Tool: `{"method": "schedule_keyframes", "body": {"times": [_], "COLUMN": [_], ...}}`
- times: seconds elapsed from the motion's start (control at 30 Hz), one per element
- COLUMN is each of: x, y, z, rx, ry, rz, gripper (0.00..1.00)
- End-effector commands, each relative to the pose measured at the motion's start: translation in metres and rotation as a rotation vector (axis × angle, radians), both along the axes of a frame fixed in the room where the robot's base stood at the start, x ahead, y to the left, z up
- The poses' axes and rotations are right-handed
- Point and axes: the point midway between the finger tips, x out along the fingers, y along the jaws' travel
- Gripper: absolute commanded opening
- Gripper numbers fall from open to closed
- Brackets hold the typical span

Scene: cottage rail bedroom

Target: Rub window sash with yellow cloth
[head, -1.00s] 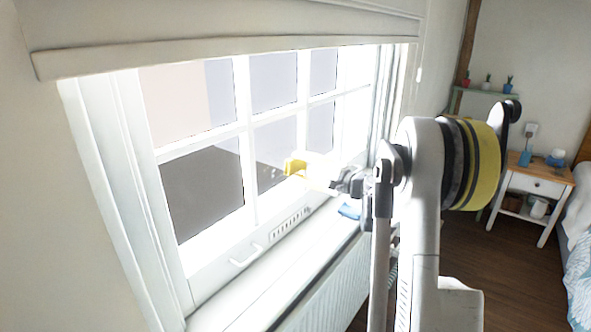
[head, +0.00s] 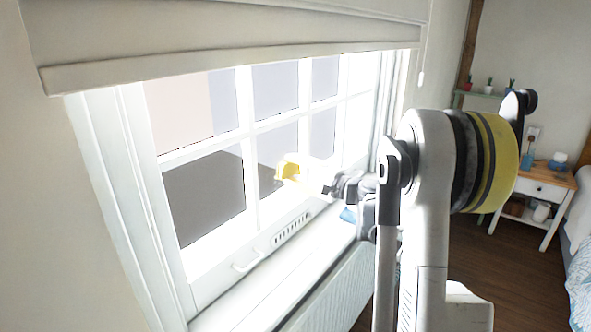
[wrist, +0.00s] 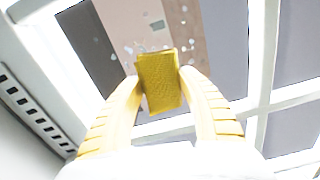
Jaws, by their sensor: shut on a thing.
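The yellow cloth (wrist: 158,82) is a small folded block held between the two pale yellow fingers of my gripper (wrist: 160,90) in the wrist view. My gripper is shut on it. In the head view the cloth and yellow fingers (head: 289,168) show small in front of the lower part of the window. The white window sash (head: 250,180) has several panes split by white bars. In the wrist view a sash bar (wrist: 262,60) runs to the right of the cloth. Whether the cloth touches the sash or glass I cannot tell.
A white sill (head: 270,297) runs below the window, with a radiator (head: 330,290) under it. A blue thing (head: 348,215) lies on the sill near my arm. A sash handle (head: 248,262) sticks out at the lower left. A blind (head: 230,62) hangs above. A nightstand (head: 540,190) stands far right.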

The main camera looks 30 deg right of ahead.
Motion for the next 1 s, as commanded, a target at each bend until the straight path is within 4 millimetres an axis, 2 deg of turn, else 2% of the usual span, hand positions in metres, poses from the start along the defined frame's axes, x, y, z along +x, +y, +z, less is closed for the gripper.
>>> {"method": "schedule_keyframes", "body": {"times": [0.4,0.67,1.0], "x": [-0.013,-0.017,-0.028], "y": [0.034,0.042,0.071], "z": [0.0,0.0,0.0], "rx": [0.0,0.0,0.0], "ry": [0.0,0.0,0.0], "rz": [0.004,0.003,0.002], "gripper": [0.23,0.23,0.23]}}
